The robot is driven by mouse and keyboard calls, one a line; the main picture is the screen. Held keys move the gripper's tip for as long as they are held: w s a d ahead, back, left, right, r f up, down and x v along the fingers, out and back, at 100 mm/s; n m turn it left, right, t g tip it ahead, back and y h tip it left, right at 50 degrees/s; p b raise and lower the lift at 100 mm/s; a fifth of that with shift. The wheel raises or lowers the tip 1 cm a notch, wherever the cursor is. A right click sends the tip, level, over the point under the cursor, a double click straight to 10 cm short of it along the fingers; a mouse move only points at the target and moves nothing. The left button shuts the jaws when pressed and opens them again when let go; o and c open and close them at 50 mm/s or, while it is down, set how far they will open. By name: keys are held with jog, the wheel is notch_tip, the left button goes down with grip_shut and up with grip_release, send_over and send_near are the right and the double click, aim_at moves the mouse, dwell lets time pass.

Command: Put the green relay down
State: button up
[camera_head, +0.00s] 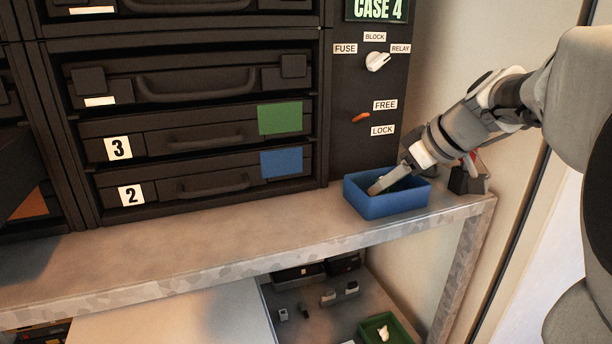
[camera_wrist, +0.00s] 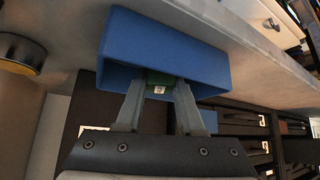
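My gripper (camera_head: 378,188) reaches down at a slant into a blue open bin (camera_head: 397,206) on the grey shelf, below the CASE 4 panel. In the wrist view the two fingers of my gripper (camera_wrist: 161,86) reach inside the blue bin (camera_wrist: 165,42). The green relay (camera_wrist: 160,79), dark green with a small white label, sits between the fingertips, which appear to close on its sides. The relay is inside the bin's opening; I cannot tell whether it touches the bin floor. In the head view the relay is hidden by the bin wall and the fingers.
Black cases numbered 3 (camera_head: 118,148) and 2 (camera_head: 131,195) stand left of the bin. The panel carries a white knob (camera_head: 377,61) and an orange lever (camera_head: 360,118). A small dark object (camera_head: 468,180) stands right of the bin. The shelf (camera_head: 200,243) is clear to the left.

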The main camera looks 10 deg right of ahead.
jog(key=o, duration=0.5)
jog(key=shift+c, duration=0.2)
jog(key=shift+r, duration=0.1)
jog(key=shift+d+r, duration=0.1)
jog(key=shift+r, duration=0.1)
jog(key=v, duration=1.1)
jog(key=shift+s+r, duration=0.2)
jog(key=shift+d+f, duration=0.1)
